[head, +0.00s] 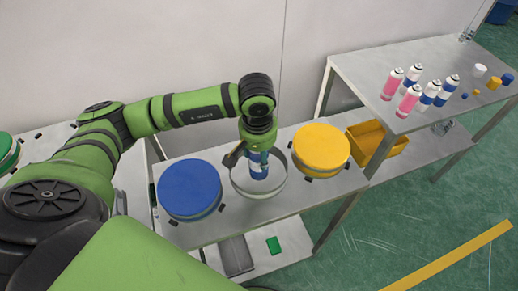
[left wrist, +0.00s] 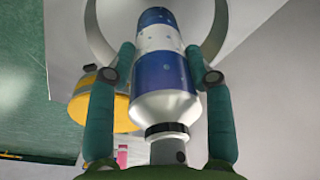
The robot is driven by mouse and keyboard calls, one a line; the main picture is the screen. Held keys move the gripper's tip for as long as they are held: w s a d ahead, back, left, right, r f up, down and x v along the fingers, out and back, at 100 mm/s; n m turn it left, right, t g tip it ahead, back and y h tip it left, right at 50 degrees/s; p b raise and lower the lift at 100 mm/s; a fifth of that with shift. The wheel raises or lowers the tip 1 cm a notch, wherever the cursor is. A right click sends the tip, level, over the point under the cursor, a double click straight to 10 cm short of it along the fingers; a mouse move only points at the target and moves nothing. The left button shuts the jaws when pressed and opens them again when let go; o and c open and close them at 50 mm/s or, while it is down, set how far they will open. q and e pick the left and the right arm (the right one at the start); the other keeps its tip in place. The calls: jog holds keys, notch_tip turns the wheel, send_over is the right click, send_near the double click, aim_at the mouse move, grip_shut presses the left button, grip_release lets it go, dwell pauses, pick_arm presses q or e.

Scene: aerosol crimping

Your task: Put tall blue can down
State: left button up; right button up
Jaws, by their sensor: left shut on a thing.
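The tall blue can (head: 258,170) has blue and white bands and a silver shoulder. My left gripper (head: 256,148) is shut on it and points down over a round, open white container (head: 240,187). In the left wrist view the can (left wrist: 162,75) is between the two fingers of the gripper (left wrist: 160,75), with its narrow nozzle end nearest the camera. The round container's rim (left wrist: 218,30) shows behind the can's far end. I cannot tell whether the can touches the container's floor. My right gripper is not in view.
A blue-lidded drum (head: 189,188) stands left of the container and a yellow-lidded drum (head: 321,148) right of it. A yellow bin (head: 377,143) is further right. Several pink and blue cans stand on the higher table (head: 370,75). A wall rises behind.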

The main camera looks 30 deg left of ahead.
pick_arm(q)
jog(key=shift+f, duration=0.15)
jog(key=o, duration=1.6)
jog(key=shift+c, duration=0.2)
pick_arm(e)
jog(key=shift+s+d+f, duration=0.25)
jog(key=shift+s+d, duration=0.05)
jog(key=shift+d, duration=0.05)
pick_arm(q)
jog(key=r+b, duration=0.1)
jog(key=r, duration=0.2)
jog(key=r+b, duration=0.1)
jog(key=r, duration=0.3)
jog(key=s+r+b, duration=0.1)
jog(key=r, duration=0.3)
jog(key=shift+d+r+b, duration=0.1)
jog(key=shift+d+b, duration=0.15)
jog(key=shift+b, duration=0.1)
jog(key=shift+s+r, duration=0.15)
jog(key=shift+r, duration=0.4)
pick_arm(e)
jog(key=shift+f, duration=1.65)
